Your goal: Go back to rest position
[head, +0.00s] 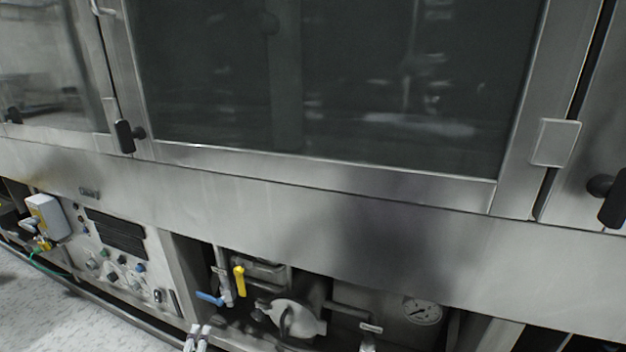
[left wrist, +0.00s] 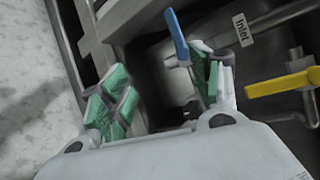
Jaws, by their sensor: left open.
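My left gripper (left wrist: 160,92) is open in the left wrist view, with green pads on its two fingers and nothing between them. In the head view, its pale fingertips (head: 198,337) show at the bottom edge, below the blue valve handle. The blue handle (left wrist: 177,37) is just beyond the right finger in the left wrist view; it also shows in the head view (head: 209,298). I cannot tell whether finger and valve touch. A yellow handle (left wrist: 284,82) is to the right, also in the head view (head: 239,281). My right gripper is not in view.
The steel washer front (head: 330,190) with a large dark window (head: 330,75) fills the head view. Below are a control panel (head: 118,255), a pressure gauge (head: 422,311) and pipework in an open bay. Bare speckled floor (head: 40,305) lies at lower left.

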